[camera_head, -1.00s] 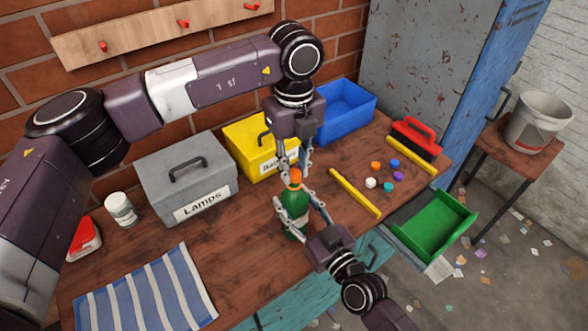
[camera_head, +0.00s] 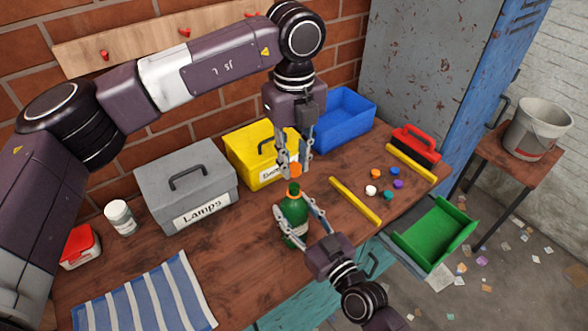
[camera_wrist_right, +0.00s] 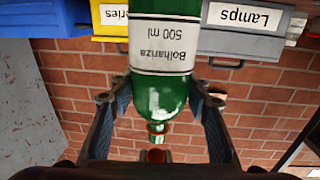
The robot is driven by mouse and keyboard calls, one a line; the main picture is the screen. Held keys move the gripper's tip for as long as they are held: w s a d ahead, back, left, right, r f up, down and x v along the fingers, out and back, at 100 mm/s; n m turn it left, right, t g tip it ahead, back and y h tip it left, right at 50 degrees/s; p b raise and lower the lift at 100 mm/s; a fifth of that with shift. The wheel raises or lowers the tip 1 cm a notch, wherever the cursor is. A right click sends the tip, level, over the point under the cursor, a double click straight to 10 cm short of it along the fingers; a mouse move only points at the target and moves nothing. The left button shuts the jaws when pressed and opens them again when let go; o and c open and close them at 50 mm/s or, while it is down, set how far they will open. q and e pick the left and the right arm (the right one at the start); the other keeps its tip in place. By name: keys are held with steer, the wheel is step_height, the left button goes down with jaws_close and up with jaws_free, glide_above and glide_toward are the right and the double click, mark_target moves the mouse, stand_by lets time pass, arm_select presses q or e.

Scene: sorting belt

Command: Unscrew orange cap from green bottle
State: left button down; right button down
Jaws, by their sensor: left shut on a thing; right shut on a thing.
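The green bottle (camera_head: 294,212) stands upright on the wooden table in the head view. Its neck is bare, with an orange ring below the mouth. My right gripper (camera_head: 299,222) is shut on the bottle's body from the front. My left gripper (camera_head: 293,166) points down and is shut on the cap.
Behind stand a grey "Lamps" box (camera_head: 185,180), a yellow box (camera_head: 250,145) and a blue bin (camera_head: 345,115). Yellow bars (camera_head: 355,201) flank several coloured caps to the right. A green tray (camera_head: 435,232) sits past the right edge. A striped cloth (camera_head: 145,295) lies front left.

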steer(key=c, duration=1)
jaws_free()
steer(key=v, duration=1.2)
